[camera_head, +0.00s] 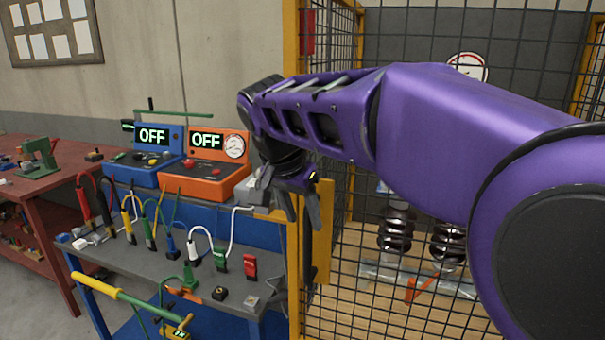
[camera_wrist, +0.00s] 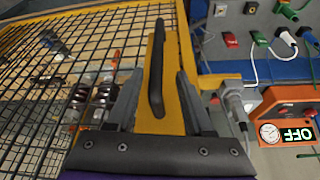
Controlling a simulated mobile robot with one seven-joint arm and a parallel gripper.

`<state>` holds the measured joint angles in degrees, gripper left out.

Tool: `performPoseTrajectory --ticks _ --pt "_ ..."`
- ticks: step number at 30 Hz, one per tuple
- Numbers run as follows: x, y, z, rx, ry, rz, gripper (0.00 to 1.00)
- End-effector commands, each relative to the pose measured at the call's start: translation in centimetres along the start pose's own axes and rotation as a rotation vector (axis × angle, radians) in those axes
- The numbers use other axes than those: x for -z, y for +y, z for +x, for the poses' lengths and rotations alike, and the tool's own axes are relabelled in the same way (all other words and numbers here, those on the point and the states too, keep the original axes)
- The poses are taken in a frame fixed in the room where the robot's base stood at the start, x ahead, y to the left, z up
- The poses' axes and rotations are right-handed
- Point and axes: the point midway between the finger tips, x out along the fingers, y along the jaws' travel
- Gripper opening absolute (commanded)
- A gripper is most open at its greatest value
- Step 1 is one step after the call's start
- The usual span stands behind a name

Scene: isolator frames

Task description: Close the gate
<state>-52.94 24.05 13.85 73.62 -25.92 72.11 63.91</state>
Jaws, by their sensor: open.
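The gate (camera_head: 345,285) is a black wire mesh panel in a yellow frame; its mesh fills the left of the wrist view (camera_wrist: 60,65). A black bar handle (camera_wrist: 156,75) stands on a yellow plate (camera_wrist: 165,118), and the plate also shows in the head view (camera_head: 326,215). My gripper (camera_head: 297,205) is open at the handle. In the wrist view, its two fingers (camera_wrist: 160,90) lie either side of the handle with gaps on both sides. My arm hides much of the mesh, and I cannot tell whether the gate is fully shut.
A grey box with a white cable (camera_head: 257,192) sits left of the gripper, close to the gate edge. A blue bench (camera_head: 125,262) with plugs, a blue OFF unit (camera_head: 150,165) and an orange OFF unit (camera_head: 205,182) stands left. Coil springs (camera_head: 396,232) are behind the mesh.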

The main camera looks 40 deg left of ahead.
Motion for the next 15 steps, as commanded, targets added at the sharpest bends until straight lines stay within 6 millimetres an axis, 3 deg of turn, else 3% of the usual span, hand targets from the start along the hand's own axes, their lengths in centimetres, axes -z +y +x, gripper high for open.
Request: performPoseTrajectory --ticks 6,15 --pt "0.1 -0.1 -5.8 0.003 0.002 -0.001 0.52" --pt "0.0 -0.1 -10.7 0.002 0.001 -0.002 0.52"
